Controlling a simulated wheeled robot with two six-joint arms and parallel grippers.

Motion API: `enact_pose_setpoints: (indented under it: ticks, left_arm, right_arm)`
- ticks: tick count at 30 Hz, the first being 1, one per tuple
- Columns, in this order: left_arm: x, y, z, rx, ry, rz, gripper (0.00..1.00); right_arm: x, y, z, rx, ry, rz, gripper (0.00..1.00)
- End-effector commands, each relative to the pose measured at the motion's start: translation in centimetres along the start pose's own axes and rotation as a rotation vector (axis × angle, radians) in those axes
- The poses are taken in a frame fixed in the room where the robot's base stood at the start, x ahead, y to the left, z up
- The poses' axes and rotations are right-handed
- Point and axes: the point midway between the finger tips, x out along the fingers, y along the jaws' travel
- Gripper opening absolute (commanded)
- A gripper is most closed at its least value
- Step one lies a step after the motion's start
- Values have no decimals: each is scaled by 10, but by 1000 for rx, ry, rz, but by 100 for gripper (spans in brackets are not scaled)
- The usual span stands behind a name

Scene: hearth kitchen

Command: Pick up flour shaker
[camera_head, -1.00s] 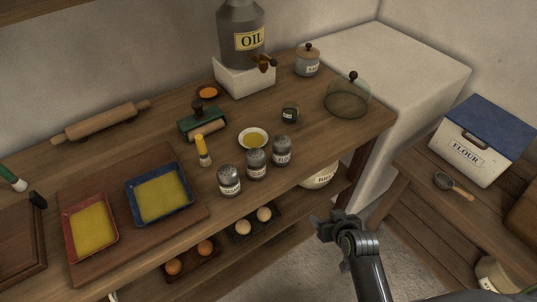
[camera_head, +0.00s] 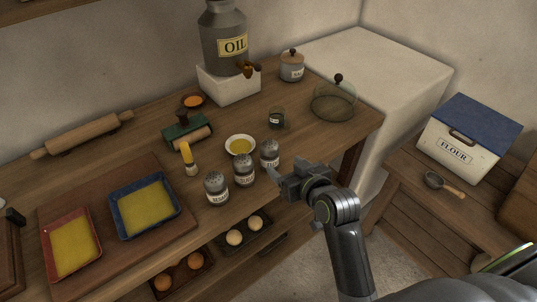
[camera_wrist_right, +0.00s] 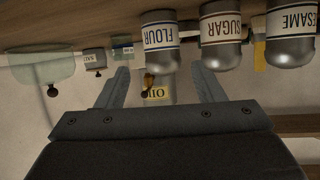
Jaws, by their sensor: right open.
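The flour shaker (camera_head: 269,153) is a grey metal shaker with a white label, upright near the front edge of the wooden table, at the right end of a row of three. In the right wrist view, which is upside down, its FLOUR label (camera_wrist_right: 160,37) reads clearly. My right gripper (camera_head: 281,180) is just in front of and right of it, open and empty. In the wrist view the spread fingers (camera_wrist_right: 160,75) point towards the flour shaker, which lines up with the gap between them; contact cannot be seen. My left gripper is out of view.
The sugar shaker (camera_head: 244,171) and sesame shaker (camera_head: 216,188) stand close to the left of the flour. A bowl of yellow liquid (camera_head: 240,145) is behind them. A small dark glass jar (camera_head: 277,118) and a glass dome (camera_head: 333,100) stand further back. Eggs sit on the shelf below.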

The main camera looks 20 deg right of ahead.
Motion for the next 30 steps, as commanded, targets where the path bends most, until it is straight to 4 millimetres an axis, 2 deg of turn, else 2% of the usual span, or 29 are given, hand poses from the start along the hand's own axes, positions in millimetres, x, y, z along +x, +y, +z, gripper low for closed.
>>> enact_pose_setpoints:
  ticks: [3, 9, 20, 30]
  left_arm:
    - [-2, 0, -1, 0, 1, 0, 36]
    - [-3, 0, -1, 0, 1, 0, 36]
    - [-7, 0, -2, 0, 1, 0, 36]
    - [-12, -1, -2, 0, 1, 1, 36]
  right_arm:
    - [21, 0, -1, -1, -1, -1, 62]
    - [50, 0, 0, -2, -1, 0, 62]
    - [72, -1, -4, -1, 1, 0, 62]
    - [110, -3, -7, -1, -1, 1, 62]
